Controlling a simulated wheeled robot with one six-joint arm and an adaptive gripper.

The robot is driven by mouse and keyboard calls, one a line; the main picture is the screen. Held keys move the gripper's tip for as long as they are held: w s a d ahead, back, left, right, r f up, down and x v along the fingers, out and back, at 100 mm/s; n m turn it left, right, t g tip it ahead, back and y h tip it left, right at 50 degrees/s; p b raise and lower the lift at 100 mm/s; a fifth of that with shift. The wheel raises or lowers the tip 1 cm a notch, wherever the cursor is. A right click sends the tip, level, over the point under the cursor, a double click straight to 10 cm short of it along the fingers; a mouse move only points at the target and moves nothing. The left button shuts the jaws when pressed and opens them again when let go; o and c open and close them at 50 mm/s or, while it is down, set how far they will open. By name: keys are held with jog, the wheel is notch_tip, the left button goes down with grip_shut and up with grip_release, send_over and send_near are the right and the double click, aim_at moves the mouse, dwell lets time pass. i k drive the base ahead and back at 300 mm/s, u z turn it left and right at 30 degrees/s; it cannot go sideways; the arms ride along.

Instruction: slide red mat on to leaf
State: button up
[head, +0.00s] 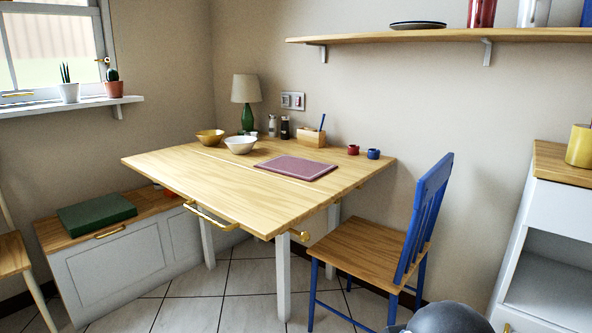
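A flat dull-red mat (295,168) lies on the wooden table, on the section to the right of a thin seam. Its left corner is close to the seam; I cannot tell if it touches. The leaf (205,175) is the raised, level part of the tabletop left of the seam, and its surface is bare. A brass bar handle (212,217) shows at its front edge. My gripper is not in view; only a grey rounded part, probably of my arm, shows at the bottom edge.
A white bowl (240,145), yellow bowl (210,137), lamp (246,95), wooden box (312,137), red pot (353,150) and blue pot (373,154) stand along the table's back. A blue chair (425,215) stands at the right side. Tiled floor in front is clear.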

aim_at(305, 169)
jog(key=u, duration=1.7)
jog(key=i, duration=3.55)
jog(key=z, duration=2.25)
